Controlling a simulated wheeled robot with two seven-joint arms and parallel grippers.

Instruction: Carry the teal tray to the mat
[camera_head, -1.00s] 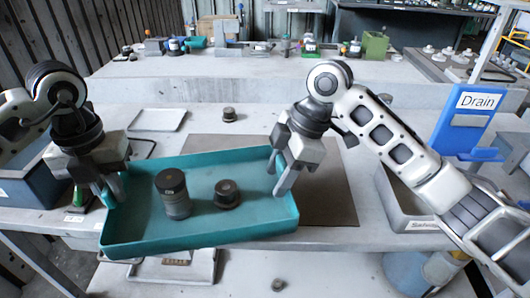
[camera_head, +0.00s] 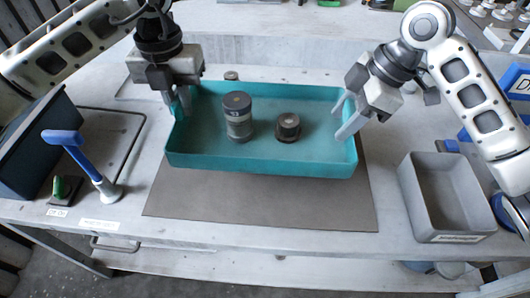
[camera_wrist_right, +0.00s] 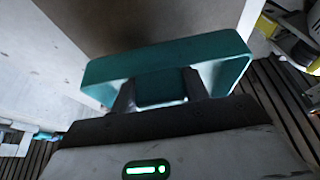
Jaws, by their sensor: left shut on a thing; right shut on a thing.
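The teal tray (camera_head: 262,166) is in the middle of the head view, over the far part of the dark grey-brown mat (camera_head: 262,203). I cannot tell whether it touches the mat. A dark-capped grey cylinder (camera_head: 238,122) and a short dark round part (camera_head: 287,127) stand upright in it. My left gripper (camera_head: 178,104) is shut on the tray's left wall. My right gripper (camera_head: 349,120) is shut on its right wall. The right wrist view shows the fingers (camera_wrist_right: 160,88) astride the teal wall (camera_wrist_right: 165,55). The tray hides the mat's far part.
A grey bin (camera_head: 444,195) stands at the right and a dark blue bin (camera_head: 32,145) at the left. A blue-handled tool (camera_head: 80,160) stands left of the mat. A small dark part (camera_head: 231,76) sits behind the tray. The mat's front strip is clear.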

